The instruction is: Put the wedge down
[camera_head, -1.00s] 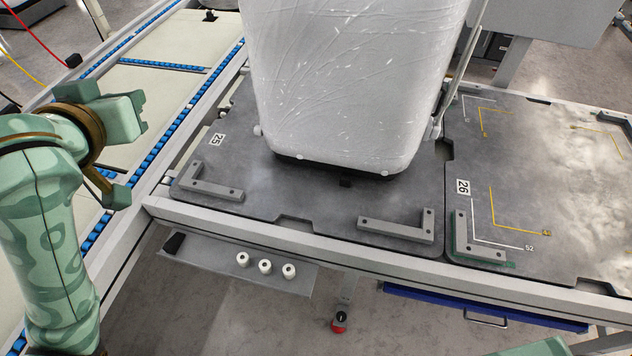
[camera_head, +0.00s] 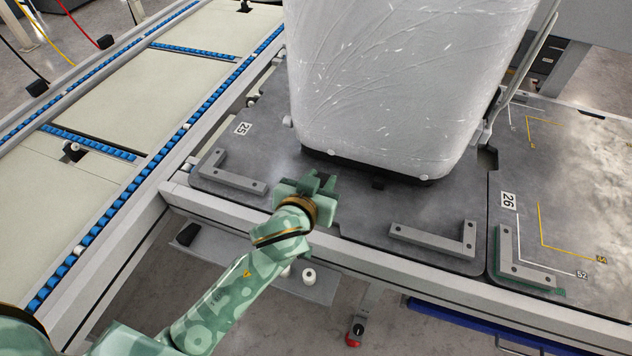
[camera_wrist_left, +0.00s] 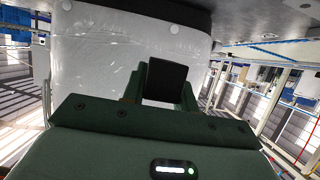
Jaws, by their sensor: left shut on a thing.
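My left gripper (camera_head: 312,184) is over the front part of the grey plate marked 25, just in front of the wrapped white case. In the left wrist view its two green fingers (camera_wrist_left: 163,86) are shut on a black block, the wedge (camera_wrist_left: 166,79). The wrapped case (camera_wrist_left: 95,55) fills much of the background there. In the head view the gripper hides the wedge, and I cannot tell whether the wedge touches the plate. My right gripper is not in view.
The wrapped case (camera_head: 400,80) stands on the plate (camera_head: 335,225). Grey corner brackets (camera_head: 230,174) and (camera_head: 435,240) sit along its front edge. A small black piece (camera_head: 378,183) is at the case's foot. A shelf below holds white rollers (camera_head: 308,276) and a dark block (camera_head: 187,234).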

